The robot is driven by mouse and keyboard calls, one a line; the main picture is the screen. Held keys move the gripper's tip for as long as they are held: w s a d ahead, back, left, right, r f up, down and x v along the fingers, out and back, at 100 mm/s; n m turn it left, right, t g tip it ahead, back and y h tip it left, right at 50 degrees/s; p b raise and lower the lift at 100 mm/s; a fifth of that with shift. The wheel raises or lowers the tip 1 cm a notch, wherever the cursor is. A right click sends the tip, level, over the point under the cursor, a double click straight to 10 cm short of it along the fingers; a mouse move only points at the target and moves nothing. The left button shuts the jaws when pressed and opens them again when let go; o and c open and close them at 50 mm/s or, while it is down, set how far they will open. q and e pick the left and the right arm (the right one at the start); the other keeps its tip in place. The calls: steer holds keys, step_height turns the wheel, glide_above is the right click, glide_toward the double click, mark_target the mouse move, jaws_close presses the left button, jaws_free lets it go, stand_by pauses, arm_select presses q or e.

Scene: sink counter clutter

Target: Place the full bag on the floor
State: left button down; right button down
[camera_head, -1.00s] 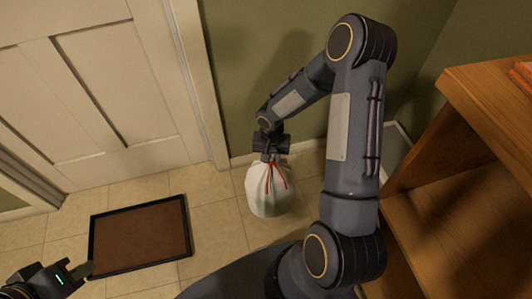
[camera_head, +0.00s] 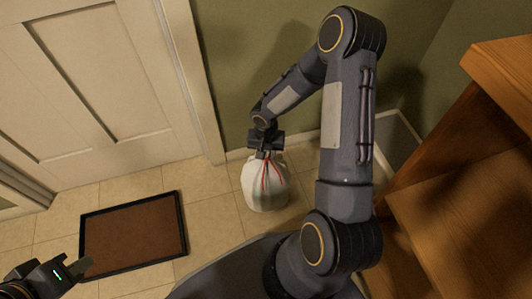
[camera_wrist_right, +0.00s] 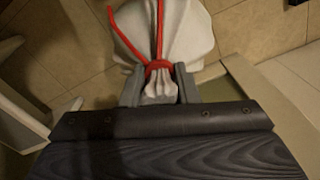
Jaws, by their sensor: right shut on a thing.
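The full bag (camera_head: 266,186) is white with red drawstrings and hangs upright below my right gripper (camera_head: 265,150) in the head view. In the right wrist view the bag (camera_wrist_right: 185,30) shows its gathered neck, tied with red string, between the fingers of my right gripper (camera_wrist_right: 160,88). Those fingers are shut on the neck. The bag is over the tiled floor (camera_head: 215,215) near the wall; I cannot tell whether its bottom touches the tiles. My left gripper (camera_head: 85,265) is at the lower left, empty, only partly in view, and its opening is unclear.
A brown doormat (camera_head: 135,232) with a black border lies left of the bag, before a white door (camera_head: 90,85). A wooden shelf unit (camera_head: 460,190) stands at the right. A pale bin-like container (camera_head: 402,150) is partly hidden behind my right arm. Bare tiles surround the bag.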

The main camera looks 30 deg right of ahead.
steer(key=shift+f, duration=0.15)
steer(key=c, duration=1.1)
jaws_free()
steer(key=shift+r, duration=0.4)
step_height(320, 180, up, 12)
steer(key=p, duration=0.4)
steer(key=shift+f+p, duration=0.2)
steer(key=shift+p, duration=0.15)
